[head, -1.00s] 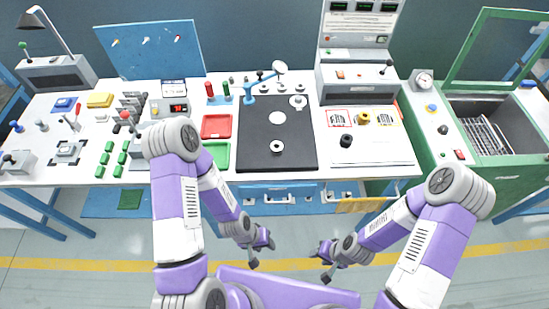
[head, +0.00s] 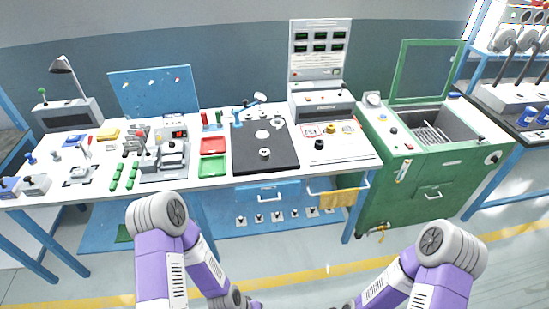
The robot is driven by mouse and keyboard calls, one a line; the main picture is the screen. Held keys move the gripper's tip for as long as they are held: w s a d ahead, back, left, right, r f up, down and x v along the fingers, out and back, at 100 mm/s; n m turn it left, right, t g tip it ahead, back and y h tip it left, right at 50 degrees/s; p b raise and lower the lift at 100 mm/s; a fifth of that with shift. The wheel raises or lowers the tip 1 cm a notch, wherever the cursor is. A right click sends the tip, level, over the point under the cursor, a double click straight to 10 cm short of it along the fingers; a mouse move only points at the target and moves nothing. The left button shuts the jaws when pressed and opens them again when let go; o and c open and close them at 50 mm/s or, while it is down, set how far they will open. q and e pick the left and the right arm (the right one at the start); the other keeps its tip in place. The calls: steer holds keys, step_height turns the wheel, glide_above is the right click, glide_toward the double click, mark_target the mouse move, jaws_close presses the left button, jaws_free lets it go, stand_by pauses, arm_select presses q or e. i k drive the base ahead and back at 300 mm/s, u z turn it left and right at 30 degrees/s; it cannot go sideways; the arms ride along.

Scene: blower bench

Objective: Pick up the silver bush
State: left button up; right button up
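A small silver ring with a dark hole, which looks like the silver bush (head: 264,153), sits on the black mat (head: 256,171) in the middle of the bench. A second small silver round part (head: 278,122) is at the mat's far right corner; I cannot tell its exact shape. Both my arms come in from the bottom, below and in front of the bench. Their wrists reach the bottom edge and my grippers are cut off there. Neither arm touches the bench or the ring.
A red tray (head: 213,146) and a green tray (head: 212,167) lie left of the mat. On the right are a black part (head: 319,145) and a gold part (head: 348,129). A green cabinet (head: 399,185) stands right of the bench. The floor before the bench is clear.

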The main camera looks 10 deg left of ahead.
mark_target(265, 155)
steer(key=z, duration=0.6)
steer(key=i, duration=1.25)
steer(key=u, duration=0.65)
